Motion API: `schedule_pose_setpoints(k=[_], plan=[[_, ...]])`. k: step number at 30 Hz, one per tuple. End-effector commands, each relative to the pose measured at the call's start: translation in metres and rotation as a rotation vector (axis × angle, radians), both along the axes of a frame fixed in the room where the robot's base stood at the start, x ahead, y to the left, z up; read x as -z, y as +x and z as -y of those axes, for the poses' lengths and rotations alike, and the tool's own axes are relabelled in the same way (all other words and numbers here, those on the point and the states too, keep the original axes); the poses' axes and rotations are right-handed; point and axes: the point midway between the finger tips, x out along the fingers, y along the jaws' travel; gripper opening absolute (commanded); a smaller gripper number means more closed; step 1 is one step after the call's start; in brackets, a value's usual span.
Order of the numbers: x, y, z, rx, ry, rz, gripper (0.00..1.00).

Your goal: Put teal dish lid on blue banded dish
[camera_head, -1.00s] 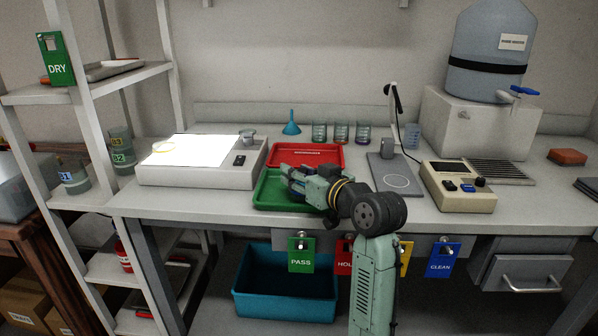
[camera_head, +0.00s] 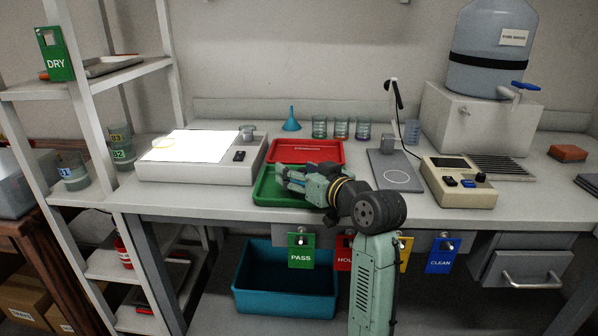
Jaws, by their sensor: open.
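My gripper (camera_head: 284,178) is open, low over the green tray (camera_head: 262,197) at the front of the bench, with its fingers pointing left. The gripper and wrist hide much of this tray, and I cannot tell whether anything lies between the fingers. I cannot make out a teal dish lid or a blue banded dish. A faint, pale yellowish ring (camera_head: 163,142) lies on the bright light panel to the left, well apart from my gripper; it is too washed out to identify.
A red tray (camera_head: 306,151) lies just behind the green one. Several glasses with coloured bases (camera_head: 341,128) and a blue funnel (camera_head: 291,121) stand behind it. A stand (camera_head: 394,176) and a beige instrument (camera_head: 457,184) are on the right. The bench's front right is clear.

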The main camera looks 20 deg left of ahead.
Motion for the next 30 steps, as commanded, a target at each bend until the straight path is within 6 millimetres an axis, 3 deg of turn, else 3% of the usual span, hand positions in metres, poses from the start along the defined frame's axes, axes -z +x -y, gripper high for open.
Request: schedule_pose_setpoints(k=[8,21,30], plan=[[-0.002,-0.006,0.01,0.003,0.002,0.001,0.58],[-0.015,-0.057,0.08,0.003,0.001,0.0,0.58],[-0.018,-0.07,0.096,0.0,0.0,0.0,0.58]])
